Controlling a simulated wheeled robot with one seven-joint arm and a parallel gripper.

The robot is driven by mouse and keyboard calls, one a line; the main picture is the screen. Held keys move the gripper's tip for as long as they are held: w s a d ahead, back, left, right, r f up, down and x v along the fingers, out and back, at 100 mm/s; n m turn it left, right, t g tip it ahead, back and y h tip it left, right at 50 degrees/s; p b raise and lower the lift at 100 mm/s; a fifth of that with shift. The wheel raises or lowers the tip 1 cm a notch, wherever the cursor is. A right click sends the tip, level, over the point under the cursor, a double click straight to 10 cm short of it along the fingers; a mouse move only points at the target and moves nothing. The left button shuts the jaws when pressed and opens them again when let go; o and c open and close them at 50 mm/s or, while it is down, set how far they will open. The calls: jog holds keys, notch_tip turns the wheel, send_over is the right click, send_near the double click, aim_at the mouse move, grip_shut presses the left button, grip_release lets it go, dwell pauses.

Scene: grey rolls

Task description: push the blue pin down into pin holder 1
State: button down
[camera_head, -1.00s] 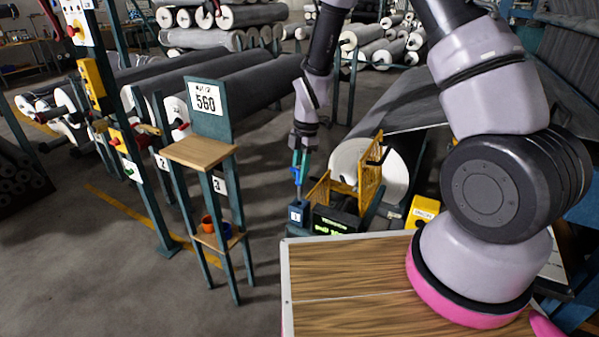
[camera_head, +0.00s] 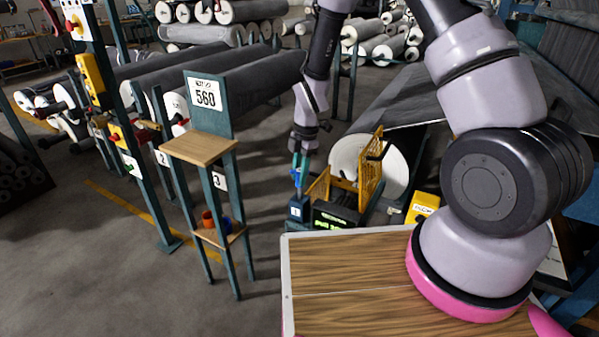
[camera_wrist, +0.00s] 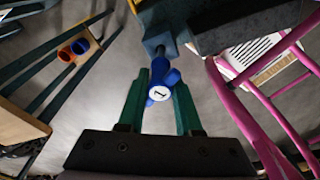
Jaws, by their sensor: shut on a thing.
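The blue pin (camera_wrist: 168,72) has a white end marked 1 and a side bar. My gripper (camera_wrist: 161,84), with green fingers, is shut on it. In the head view my gripper (camera_head: 300,160) holds the blue pin (camera_head: 298,180) roughly upright above pin holder 1 (camera_head: 295,212), a small dark blue block with a white label. In the wrist view the pin's shaft reaches to the holder (camera_wrist: 158,28). How deep the tip sits in the holder cannot be told.
A yellow guard (camera_head: 372,170) and a dark display box (camera_head: 336,216) stand just right of the holder. A stand marked 560 (camera_head: 200,150) with orange and blue cups is to the left. A wooden tabletop (camera_head: 350,275) is in front.

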aim_at(300, 188)
jog(key=shift+f, duration=2.5)
jog(key=c, duration=0.5)
grip_release()
jog(key=r, duration=0.3)
jog(key=d+r, duration=0.1)
jog(key=r, duration=0.6)
jog(key=shift+w+d+r, duration=0.25)
jog(key=shift+w+r, duration=0.1)
